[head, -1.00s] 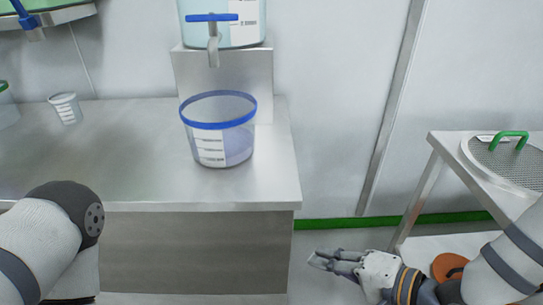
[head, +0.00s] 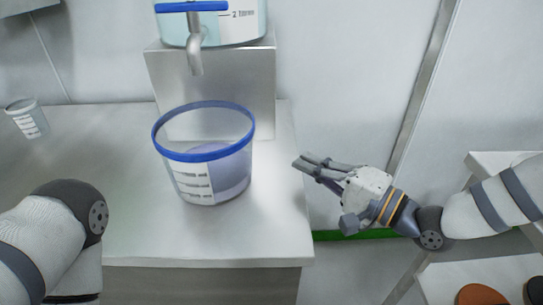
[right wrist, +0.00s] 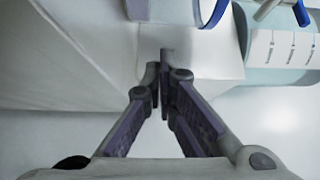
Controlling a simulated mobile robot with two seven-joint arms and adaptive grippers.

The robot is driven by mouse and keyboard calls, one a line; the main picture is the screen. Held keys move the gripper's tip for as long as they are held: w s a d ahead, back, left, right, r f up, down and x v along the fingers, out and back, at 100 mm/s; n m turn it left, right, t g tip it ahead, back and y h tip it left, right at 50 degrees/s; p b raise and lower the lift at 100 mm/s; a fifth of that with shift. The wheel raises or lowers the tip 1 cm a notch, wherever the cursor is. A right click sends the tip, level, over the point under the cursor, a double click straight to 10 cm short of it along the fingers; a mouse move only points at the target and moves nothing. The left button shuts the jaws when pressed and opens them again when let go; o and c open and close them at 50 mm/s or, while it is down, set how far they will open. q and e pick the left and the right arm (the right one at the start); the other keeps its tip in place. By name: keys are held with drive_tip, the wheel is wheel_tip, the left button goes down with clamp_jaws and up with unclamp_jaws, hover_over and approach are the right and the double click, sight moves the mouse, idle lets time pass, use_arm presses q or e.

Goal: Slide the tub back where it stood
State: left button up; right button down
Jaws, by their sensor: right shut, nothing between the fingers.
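The tub (head: 203,185) is clear with a blue rim and a white scale label. It stands upright on the steel bench (head: 100,215), near its right end, in front of the block under the tank. It holds something bluish. In the right wrist view the tub's blue rim (right wrist: 213,14) shows at the top edge. My right gripper (head: 299,163) is shut and empty, just past the bench's right edge, its fingers pointing left toward the tub with a gap between them. My left arm shows at lower left; its gripper is out of view.
A tank (head: 235,25) with a tap (head: 195,60) and blue handle sits on a steel block (head: 255,85) behind the tub. A small clear cup (head: 28,120) stands at the bench's far left. The bench left of the tub is clear. A steel trolley (head: 480,275) stands at right.

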drive_tip(key=x, duration=0.4)
drive_tip(key=shift+f, duration=0.1)
drive_tip(key=a, duration=0.2)
drive_tip(key=shift+s+a, duration=0.1)
drive_tip(key=shift+a, duration=0.25)
drive_tip(key=shift+a+p, duration=0.35)
drive_tip(key=shift+a, duration=0.3)
